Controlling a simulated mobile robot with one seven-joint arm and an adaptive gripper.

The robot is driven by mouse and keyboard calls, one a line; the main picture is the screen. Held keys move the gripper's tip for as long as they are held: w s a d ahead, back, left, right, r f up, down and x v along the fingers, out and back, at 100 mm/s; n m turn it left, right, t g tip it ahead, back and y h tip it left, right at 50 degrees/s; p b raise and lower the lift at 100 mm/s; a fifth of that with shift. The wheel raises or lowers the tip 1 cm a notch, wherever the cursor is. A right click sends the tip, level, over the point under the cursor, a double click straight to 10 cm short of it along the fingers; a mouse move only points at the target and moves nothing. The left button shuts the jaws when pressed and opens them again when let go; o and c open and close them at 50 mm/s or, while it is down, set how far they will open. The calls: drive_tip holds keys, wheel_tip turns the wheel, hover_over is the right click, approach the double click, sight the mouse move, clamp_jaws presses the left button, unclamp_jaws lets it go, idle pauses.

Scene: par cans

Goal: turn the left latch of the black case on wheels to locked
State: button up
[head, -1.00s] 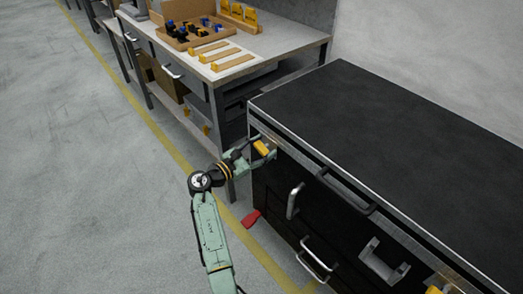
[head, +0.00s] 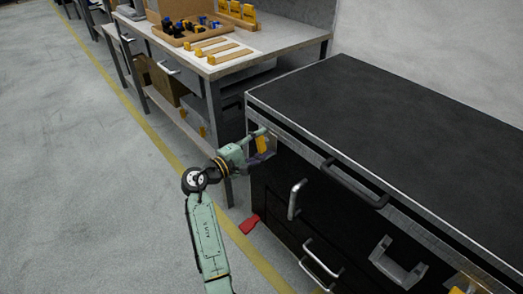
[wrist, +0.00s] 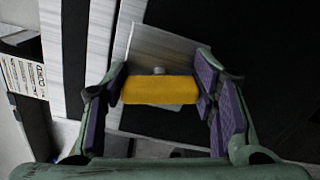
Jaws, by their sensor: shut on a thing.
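The black case (head: 400,130) stands at the right, with a dark top and metal edging. Its left latch (head: 262,144) is a yellow handle on a metal plate near the front's left upper corner. My gripper (head: 263,148) is at this latch, coming from the left. In the wrist view the yellow handle of the latch (wrist: 160,91) lies between the two purple-padded fingers of my gripper (wrist: 161,84), which is shut on it. The metal plate (wrist: 170,50) shows behind the handle. Another yellow latch (head: 462,284) shows at the lower right edge.
Metal handles (head: 296,199) and a dark bar handle (head: 355,183) stick out from the case front. A red piece (head: 249,224) sits low by its left corner. A workbench (head: 285,42) with trays stands behind, left. The floor at left is clear.

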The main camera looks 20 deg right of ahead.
drive_tip(key=shift+f+m+b, duration=0.2)
drive_tip(key=shift+m+b, duration=1.2)
drive_tip(key=shift+m, duration=0.2)
drive_tip(key=shift+r, duration=0.1)
drive_tip(key=o, duration=1.2)
drive_tip(key=shift+c, duration=0.2)
drive_tip(key=shift+a, duration=0.1)
drive_tip(key=v, duration=1.2)
